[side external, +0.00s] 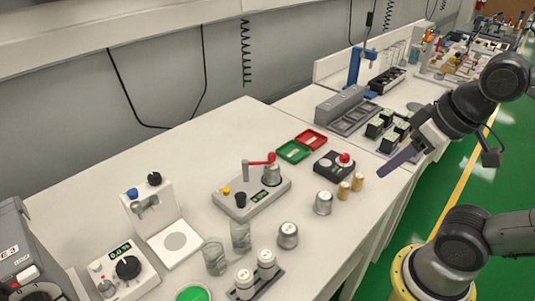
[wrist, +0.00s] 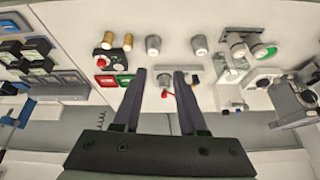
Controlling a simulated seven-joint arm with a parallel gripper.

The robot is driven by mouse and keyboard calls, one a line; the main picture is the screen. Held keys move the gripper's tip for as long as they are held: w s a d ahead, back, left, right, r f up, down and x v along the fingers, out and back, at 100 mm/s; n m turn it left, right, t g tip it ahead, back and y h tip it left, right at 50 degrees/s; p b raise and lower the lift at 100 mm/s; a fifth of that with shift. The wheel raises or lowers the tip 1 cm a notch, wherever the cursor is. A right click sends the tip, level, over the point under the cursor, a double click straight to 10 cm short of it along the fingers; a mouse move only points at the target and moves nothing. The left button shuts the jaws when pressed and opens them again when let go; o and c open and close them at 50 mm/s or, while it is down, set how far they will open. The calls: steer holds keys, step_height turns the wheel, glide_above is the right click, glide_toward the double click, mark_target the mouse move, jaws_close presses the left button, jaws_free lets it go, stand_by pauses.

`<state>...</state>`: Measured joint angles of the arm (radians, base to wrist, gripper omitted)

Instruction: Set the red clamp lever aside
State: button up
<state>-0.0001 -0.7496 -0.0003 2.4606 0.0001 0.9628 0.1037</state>
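In the wrist view the red lever (wrist: 167,93) shows between my two fingers, partly small and hard to make out.
Red (side external: 311,140) and green (side external: 293,152) trays lie behind the unit. A black box with a red button (side external: 334,165), cork-coloured vials (side external: 350,187) and silver canisters (side external: 323,203) stand to its right. Glass beakers (side external: 214,257) stand in front. Bare white bench lies at the back left.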

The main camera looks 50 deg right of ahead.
steer(key=shift+o, duration=0.8)
steer(key=w+r+m+g, duration=0.1)
steer(key=w+r+m, duration=0.1)
steer(key=w+r, duration=0.5)
steer(key=shift+w+r+m, duration=0.15)
steer(key=shift+r+m, duration=0.25)
steer(key=shift+r, duration=0.2)
steer(key=m+g, duration=0.2)
steer(key=g, duration=0.2)
glide_above(272, 153)
step_height(272, 153, down, 6)
step_height(272, 153, down, 14)
steer(key=shift+a+f, duration=0.1)
steer(key=shift+f, duration=0.15)
steer(key=shift+c, duration=0.2)
jaws_close()
